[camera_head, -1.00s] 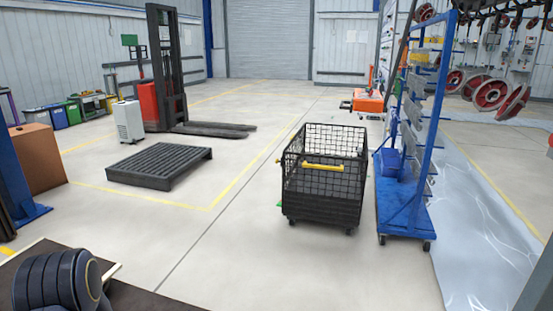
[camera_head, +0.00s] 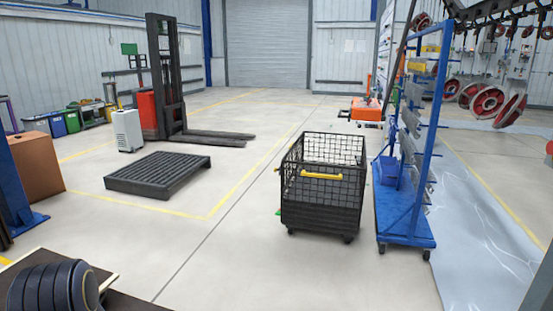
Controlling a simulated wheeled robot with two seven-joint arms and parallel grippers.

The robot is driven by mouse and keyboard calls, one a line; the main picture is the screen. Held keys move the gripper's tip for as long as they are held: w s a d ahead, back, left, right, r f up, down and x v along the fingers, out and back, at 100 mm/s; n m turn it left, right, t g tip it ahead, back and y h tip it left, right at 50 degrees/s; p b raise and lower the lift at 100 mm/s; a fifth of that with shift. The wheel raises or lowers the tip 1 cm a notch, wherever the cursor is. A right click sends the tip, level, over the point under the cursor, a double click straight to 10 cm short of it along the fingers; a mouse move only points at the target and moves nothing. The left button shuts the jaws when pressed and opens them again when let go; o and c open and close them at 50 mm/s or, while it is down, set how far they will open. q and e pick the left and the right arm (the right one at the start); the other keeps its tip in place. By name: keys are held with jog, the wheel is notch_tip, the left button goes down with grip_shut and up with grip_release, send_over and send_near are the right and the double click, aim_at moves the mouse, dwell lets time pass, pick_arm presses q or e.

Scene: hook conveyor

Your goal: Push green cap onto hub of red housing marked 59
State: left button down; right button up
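Several red round housings hang from the overhead hook conveyor (camera_head: 500,12) at the upper right. The nearest large red housing (camera_head: 510,110) is at the right edge side, with another red housing (camera_head: 487,104) just left of it. No number 59 can be read on any of them at this size. I cannot make out a green cap. Neither of my grippers shows in the head view.
A black mesh cart (camera_head: 322,190) stands in the middle, beside a blue wheeled rack (camera_head: 405,215). A black pallet (camera_head: 158,174) and a forklift (camera_head: 168,85) are at the left. A table with dark ribbed rolls (camera_head: 50,288) is at the lower left. Open floor lies between.

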pick_arm(q)
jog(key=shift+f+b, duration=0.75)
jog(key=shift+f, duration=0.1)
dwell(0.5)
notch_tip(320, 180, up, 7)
jog(key=p, duration=0.5)
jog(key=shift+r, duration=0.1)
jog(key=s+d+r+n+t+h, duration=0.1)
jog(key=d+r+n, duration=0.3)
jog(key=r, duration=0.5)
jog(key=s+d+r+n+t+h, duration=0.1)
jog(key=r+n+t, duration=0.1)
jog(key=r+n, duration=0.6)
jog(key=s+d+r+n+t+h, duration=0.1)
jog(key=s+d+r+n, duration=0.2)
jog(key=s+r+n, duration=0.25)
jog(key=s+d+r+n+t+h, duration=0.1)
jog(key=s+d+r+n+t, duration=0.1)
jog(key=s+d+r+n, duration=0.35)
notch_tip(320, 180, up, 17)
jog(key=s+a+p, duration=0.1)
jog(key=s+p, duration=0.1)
jog(key=p, duration=1.4)
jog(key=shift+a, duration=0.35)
